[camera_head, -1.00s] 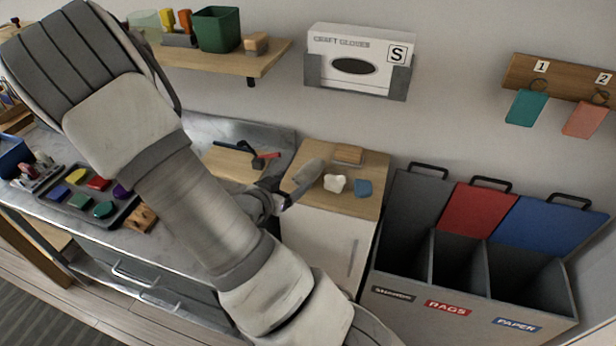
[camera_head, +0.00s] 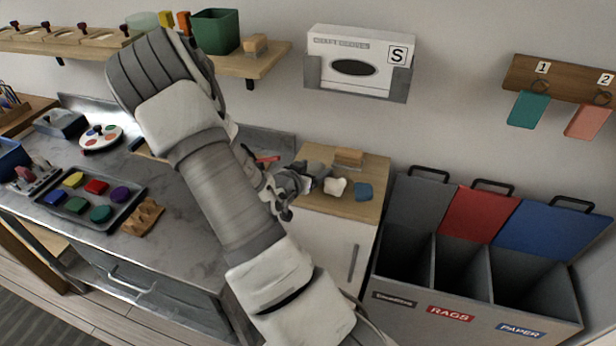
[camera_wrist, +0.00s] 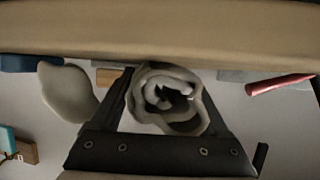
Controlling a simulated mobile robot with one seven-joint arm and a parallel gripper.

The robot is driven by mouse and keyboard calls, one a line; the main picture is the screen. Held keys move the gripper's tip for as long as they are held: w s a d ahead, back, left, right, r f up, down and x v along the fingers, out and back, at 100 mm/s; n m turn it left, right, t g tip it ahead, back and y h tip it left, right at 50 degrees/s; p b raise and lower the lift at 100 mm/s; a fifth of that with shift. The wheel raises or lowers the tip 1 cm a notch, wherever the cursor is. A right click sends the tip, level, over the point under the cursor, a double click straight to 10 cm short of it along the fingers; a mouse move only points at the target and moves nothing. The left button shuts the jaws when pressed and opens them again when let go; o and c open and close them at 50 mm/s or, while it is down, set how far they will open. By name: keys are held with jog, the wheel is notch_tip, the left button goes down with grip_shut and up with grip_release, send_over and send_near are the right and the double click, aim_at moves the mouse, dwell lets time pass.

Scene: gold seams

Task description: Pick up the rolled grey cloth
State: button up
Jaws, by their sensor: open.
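The rolled grey cloth (camera_wrist: 190,120) shows end-on in the middle of the wrist view, its spiral layers facing the camera. My gripper (camera_wrist: 167,95) is open, with one dark finger on each side of the roll; I cannot tell whether they touch it. In the head view my gripper (camera_head: 300,182) is over the left part of the small wooden-topped cabinet (camera_head: 345,207) and mostly hides the cloth there.
A red-handled tool (camera_wrist: 280,85) shows in the wrist view. Open bins (camera_head: 470,265) stand to the right; a paint tray (camera_head: 90,202) lies left.

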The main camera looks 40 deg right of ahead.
jog(key=c, duration=1.1)
jog(key=shift+r, duration=0.15)
